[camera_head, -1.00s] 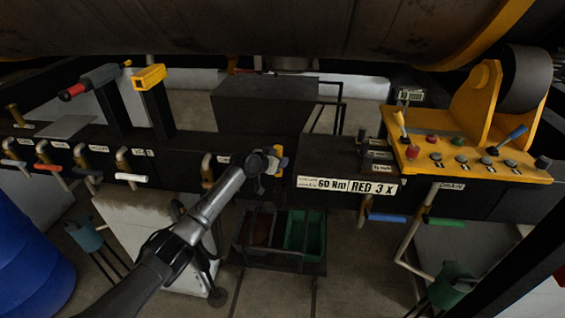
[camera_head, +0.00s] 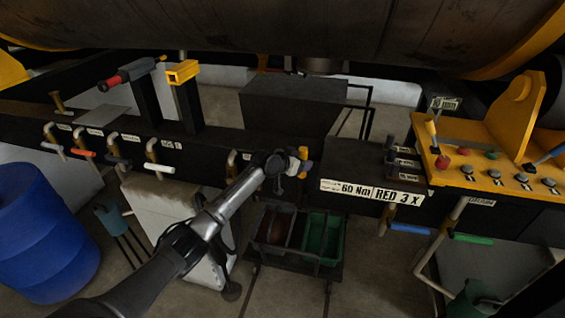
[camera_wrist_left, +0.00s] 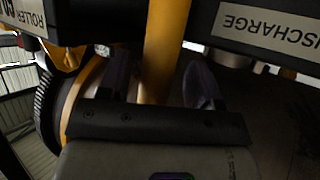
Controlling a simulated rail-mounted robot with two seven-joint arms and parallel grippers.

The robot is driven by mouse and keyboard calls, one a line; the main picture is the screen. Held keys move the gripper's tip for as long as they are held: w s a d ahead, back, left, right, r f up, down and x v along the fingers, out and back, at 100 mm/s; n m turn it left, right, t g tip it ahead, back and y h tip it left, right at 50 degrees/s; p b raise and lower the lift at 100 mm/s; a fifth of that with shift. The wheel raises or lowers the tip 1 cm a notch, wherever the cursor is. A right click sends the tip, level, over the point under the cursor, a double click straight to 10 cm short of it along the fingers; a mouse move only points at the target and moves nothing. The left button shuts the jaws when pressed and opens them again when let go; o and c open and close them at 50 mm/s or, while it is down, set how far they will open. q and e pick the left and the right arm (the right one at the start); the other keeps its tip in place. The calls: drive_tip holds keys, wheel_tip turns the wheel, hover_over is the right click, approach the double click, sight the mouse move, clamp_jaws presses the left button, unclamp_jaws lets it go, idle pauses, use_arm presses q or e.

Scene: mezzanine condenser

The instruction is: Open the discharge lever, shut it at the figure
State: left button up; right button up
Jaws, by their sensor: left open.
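The yellow discharge lever (camera_head: 303,153) hangs at the front of the black beam, left of a white sign (camera_head: 372,191) reading "60 Nm" and "RED 3 X". In the left wrist view the yellow bar (camera_wrist_left: 166,45) runs down between the two dark fingers of my left gripper (camera_wrist_left: 162,80). The fingers are apart, one on each side of the bar, with visible gaps. An upside-down "DISCHARGE" label (camera_wrist_left: 265,25) is at upper right there. In the head view my left gripper (camera_head: 289,164) is at the lever and partly hides it. My right gripper is out of view.
Several pipe handles, such as a white one (camera_head: 160,168), line the beam at left. A yellow control panel (camera_head: 480,175) stands at right. Dark and green bins (camera_head: 322,240) sit below the beam. A blue barrel (camera_head: 40,235) stands at far left.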

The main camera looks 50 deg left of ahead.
use_arm(q)
drive_tip(key=v, duration=1.2)
drive_tip(key=shift+b, duration=0.3)
